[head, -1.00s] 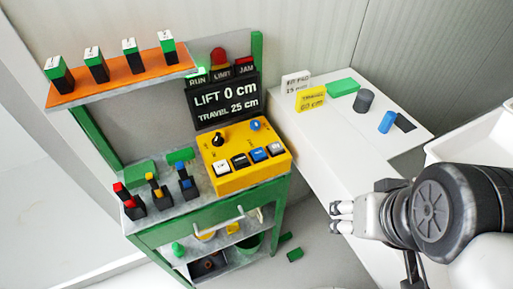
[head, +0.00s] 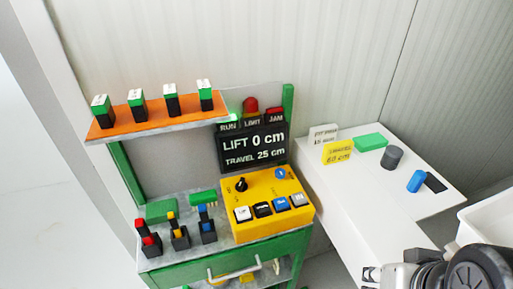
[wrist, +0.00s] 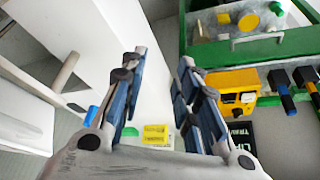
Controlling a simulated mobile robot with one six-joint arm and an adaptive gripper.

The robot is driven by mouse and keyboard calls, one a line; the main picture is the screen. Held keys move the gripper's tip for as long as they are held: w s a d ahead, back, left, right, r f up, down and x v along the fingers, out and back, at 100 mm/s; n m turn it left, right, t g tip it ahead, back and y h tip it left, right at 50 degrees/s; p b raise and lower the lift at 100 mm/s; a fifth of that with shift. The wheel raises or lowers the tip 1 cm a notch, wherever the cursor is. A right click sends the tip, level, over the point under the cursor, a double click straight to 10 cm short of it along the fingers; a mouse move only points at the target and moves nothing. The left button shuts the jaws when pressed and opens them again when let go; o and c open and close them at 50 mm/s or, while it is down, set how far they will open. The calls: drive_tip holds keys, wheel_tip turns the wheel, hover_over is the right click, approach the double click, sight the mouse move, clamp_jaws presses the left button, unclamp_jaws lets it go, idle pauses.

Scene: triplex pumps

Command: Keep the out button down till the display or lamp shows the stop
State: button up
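A yellow control box (head: 245,226) stands on the green bench, with a row of white, black, blue and grey buttons (head: 281,204), a black knob (head: 241,185) and a blue round button. Which button is "out" is too small to read. Behind it the dark display (head: 253,147) reads LIFT 0 cm, TRAVEL 25 cm. Above are RUN, LIMIT and JAM lamps; the green RUN lamp (head: 231,117) looks lit. My gripper (head: 369,275) is at the lower right, apart from the box. In the wrist view it (wrist: 163,56) is open and empty; the box (wrist: 232,88) is beyond its right finger.
An orange shelf (head: 155,117) with several green-black blocks overhangs the bench at left. Small red, yellow and blue switches (head: 178,236) stand left of the box. The white table (head: 355,200) at right holds signs, a grey cylinder (head: 392,157), a blue cylinder and a green block.

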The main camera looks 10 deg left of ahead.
clamp_jaws()
idle(1.4)
